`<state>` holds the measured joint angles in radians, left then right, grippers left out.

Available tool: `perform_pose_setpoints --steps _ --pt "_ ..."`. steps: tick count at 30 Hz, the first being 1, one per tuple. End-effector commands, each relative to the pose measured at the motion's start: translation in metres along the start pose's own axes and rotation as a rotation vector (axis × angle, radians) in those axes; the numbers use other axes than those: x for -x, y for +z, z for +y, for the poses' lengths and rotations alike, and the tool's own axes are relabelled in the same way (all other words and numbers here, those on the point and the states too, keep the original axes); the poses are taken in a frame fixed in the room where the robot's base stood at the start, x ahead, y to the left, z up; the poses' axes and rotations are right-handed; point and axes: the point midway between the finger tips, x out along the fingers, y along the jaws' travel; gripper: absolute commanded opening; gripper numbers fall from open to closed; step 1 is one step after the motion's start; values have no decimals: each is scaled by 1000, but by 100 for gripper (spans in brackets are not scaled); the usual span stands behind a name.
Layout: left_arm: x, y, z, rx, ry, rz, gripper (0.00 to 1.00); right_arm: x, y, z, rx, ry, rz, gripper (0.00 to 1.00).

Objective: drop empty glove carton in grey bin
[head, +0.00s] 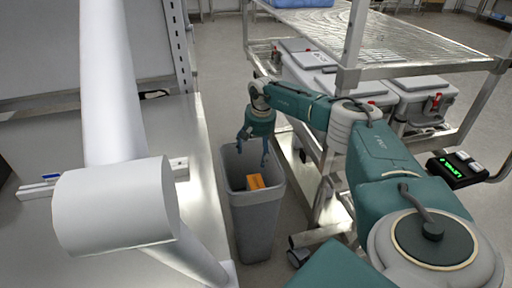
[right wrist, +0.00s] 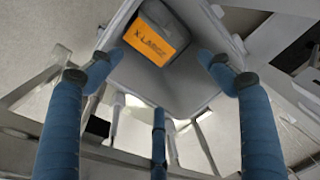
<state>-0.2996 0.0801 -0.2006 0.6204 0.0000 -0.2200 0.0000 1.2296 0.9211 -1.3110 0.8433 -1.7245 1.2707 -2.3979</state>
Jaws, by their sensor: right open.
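The grey bin (head: 255,222) stands on the floor in the middle of the head view, between a white counter and a wire cart. The orange glove carton (head: 255,181) lies inside the bin, below its rim. In the right wrist view the carton (right wrist: 158,36) shows an orange face with lettering and dark grey sides, inside the bin (right wrist: 197,92). My right gripper (head: 254,158) hangs over the bin's mouth, fingers pointing down. It is open and empty, with its fingers apart (right wrist: 160,70) and clear of the carton. My left gripper is not in view.
A wire-shelf cart (head: 425,47) with white lidded containers (head: 412,92) stands right of the bin. A white counter (head: 95,130) is on the left. A small device with a green display (head: 455,169) is at the right. Floor behind the bin is clear.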

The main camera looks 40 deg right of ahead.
Motion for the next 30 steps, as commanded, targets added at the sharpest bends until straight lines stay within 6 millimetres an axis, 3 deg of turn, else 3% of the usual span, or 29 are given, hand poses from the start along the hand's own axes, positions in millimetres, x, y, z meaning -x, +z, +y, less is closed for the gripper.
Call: perform_pose_setpoints --steps 7,15,21,30 --pt "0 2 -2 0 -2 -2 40 18 -1 0 -1 -2 2 79" --pt "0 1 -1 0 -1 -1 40 76 -1 -1 1 -4 3 79" --pt "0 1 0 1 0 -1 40 108 -1 0 -1 -1 1 79" --pt "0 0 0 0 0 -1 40 120 0 0 0 1 0 79"
